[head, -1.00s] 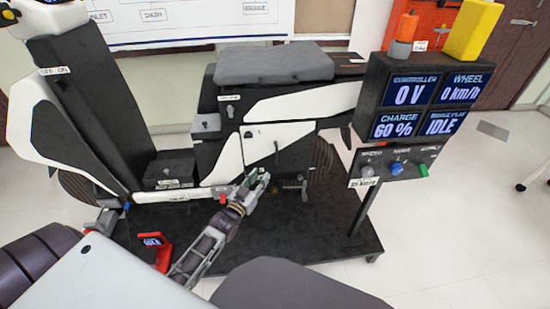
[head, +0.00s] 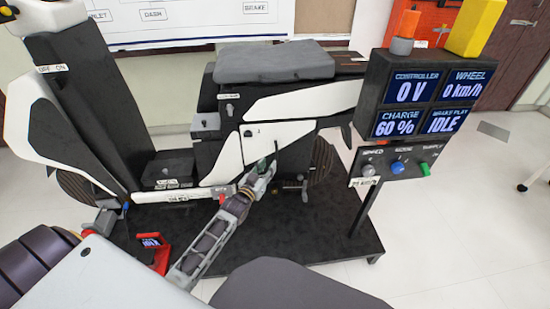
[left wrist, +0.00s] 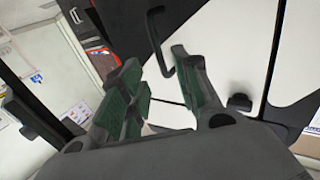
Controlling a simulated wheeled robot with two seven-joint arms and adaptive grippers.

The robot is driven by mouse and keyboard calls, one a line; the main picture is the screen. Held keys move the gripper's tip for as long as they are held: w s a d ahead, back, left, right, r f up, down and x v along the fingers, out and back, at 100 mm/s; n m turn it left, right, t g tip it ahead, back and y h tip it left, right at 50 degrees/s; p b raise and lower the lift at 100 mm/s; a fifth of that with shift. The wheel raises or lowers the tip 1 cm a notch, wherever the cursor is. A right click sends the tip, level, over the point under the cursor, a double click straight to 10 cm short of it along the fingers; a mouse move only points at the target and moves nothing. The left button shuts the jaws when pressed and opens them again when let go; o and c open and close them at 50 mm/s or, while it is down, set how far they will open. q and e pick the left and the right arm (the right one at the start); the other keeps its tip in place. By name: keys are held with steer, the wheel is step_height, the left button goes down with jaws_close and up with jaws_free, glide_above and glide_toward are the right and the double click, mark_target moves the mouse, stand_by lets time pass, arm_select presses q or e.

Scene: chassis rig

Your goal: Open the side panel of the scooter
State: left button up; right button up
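The black and white scooter (head: 300,108) stands in the middle of the head view. Its white side panel (head: 282,132) is flush with the body and looks closed. A small dark knob (head: 248,133) is at its upper left; a dark knob also shows in the left wrist view (left wrist: 238,102). A thin dark bent handle (left wrist: 157,40) stands out from the white panel (left wrist: 226,55), just beyond my fingertips. My left gripper (head: 264,167) is in front of the panel's lower part. Its green-padded fingers (left wrist: 158,62) are apart with nothing gripped. My right gripper is not in view.
A post with display boxes (head: 420,95) and a switch panel (head: 398,167) stands to the right. A red device with a small screen (head: 155,252) is at the lower left of the black platform (head: 330,225). The platform is clear right of my left arm.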

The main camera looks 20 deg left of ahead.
mark_target(274, 157)
arm_select(q)
steer(key=w+b, duration=0.1)
steer(key=w, duration=0.6)
steer(key=shift+w+d+b, duration=0.15)
steer(key=shift+b, duration=0.15)
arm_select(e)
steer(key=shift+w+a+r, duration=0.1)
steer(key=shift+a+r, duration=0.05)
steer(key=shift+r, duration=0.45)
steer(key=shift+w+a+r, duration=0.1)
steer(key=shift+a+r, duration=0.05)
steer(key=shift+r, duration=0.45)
arm_select(q)
jaws_close()
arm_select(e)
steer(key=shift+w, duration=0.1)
